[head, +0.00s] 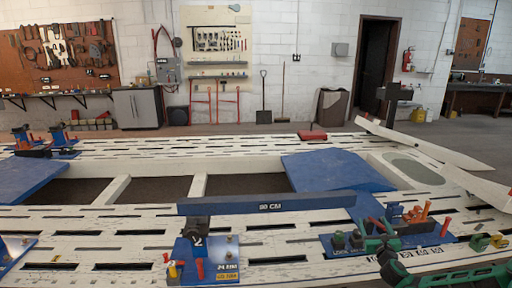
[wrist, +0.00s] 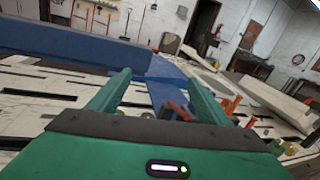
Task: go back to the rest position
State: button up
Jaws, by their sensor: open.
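My gripper (wrist: 160,77) is green and open, with its two fingers spread apart in the wrist view. Nothing is held between the fingers; a blue surface shows beyond the gap. In the head view my gripper (head: 377,228) is at the lower right, over or in front of the blue plate with small tools; its exact height above that plate is hard to tell. A long blue beam marked 80 CM (head: 265,204) lies to the left of my gripper, and it also fills the left of the wrist view (wrist: 65,45).
The white slotted frame bench (head: 120,222) spans the front. A blue plate (head: 432,236) carries red, orange and yellow pieces around my gripper. A blue stand (head: 205,255) is under the beam. A blue ramp (head: 330,170) and white rails (head: 425,146) lie behind. Open floor lies beyond the bench.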

jog(key=s+a+r+n+g+y, duration=0.1)
jog(key=a+r+n+g+y, duration=0.3)
jog(key=a+n+y, duration=0.75)
jog(key=s+a+r+n+g+h, duration=0.1)
jog(key=s+a+n+g+h, duration=0.1)
jog(key=s+a+n+g, duration=0.55)
jog(key=s+d+r+n+g+h, duration=0.2)
jog(key=s+r, duration=0.4)
jog(key=s, duration=1)
jog(key=s+d+r+n+g+h, duration=0.2)
jog(key=s+d+r+n, duration=0.2)
jog(key=s, duration=1.2)
jog(key=s+d+r+n+g+h, duration=0.2)
jog(key=s+r, duration=0.8)
jog(key=s, duration=0.6)
jog(key=d+n, duration=0.1)
jog(key=n, duration=0.1)
jog(key=shift+s+n+g, duration=0.15)
jog(key=shift+n+g, duration=0.2)
jog(key=shift+n, duration=0.05)
jog(key=shift+d+h, duration=0.1)
jog(key=shift+h, duration=0.15)
